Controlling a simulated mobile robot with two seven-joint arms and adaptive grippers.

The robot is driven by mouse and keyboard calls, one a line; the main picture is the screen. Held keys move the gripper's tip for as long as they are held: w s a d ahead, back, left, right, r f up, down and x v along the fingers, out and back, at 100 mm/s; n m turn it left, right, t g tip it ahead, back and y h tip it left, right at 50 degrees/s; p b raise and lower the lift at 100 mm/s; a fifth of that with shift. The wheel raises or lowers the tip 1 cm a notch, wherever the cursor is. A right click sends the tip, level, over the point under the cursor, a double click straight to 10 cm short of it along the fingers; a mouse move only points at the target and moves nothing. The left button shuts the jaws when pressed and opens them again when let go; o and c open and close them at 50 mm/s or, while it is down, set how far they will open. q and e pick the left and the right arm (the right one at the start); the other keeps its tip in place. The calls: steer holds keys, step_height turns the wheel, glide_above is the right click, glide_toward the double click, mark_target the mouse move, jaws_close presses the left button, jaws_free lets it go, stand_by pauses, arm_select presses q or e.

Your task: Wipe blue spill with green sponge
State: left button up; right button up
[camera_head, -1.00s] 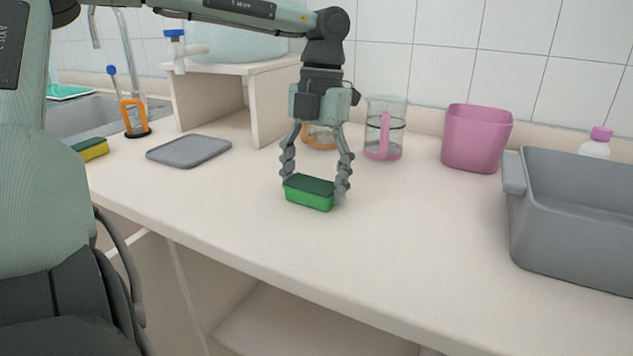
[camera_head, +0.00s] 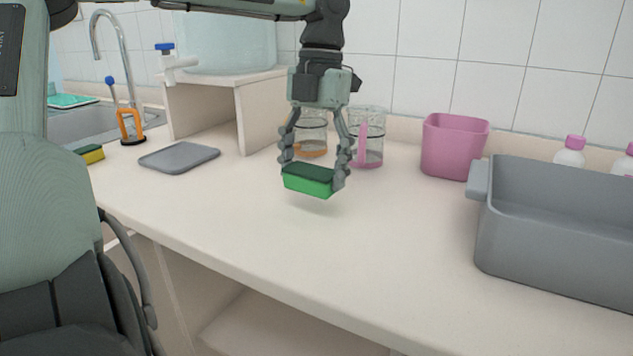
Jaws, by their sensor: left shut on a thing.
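The green sponge (camera_head: 308,181), with a darker green top layer, is held between the fingers of my left gripper (camera_head: 314,172). It is a little above the counter, with a faint shadow beneath it. The gripper points down and is shut on the sponge's two ends. No blue spill shows on the visible part of the white counter (camera_head: 370,255). My right gripper is not in view.
Behind the gripper stand two glass beakers, one with an orange band (camera_head: 312,140) and one with a pink handle (camera_head: 367,140). A pink bin (camera_head: 453,147) and a grey tub (camera_head: 560,255) stand right. A grey tray (camera_head: 179,158) and a yellow sponge (camera_head: 90,154) lie left. The front middle is clear.

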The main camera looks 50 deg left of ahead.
arm_select(q)
steer(key=shift+r, duration=1.8)
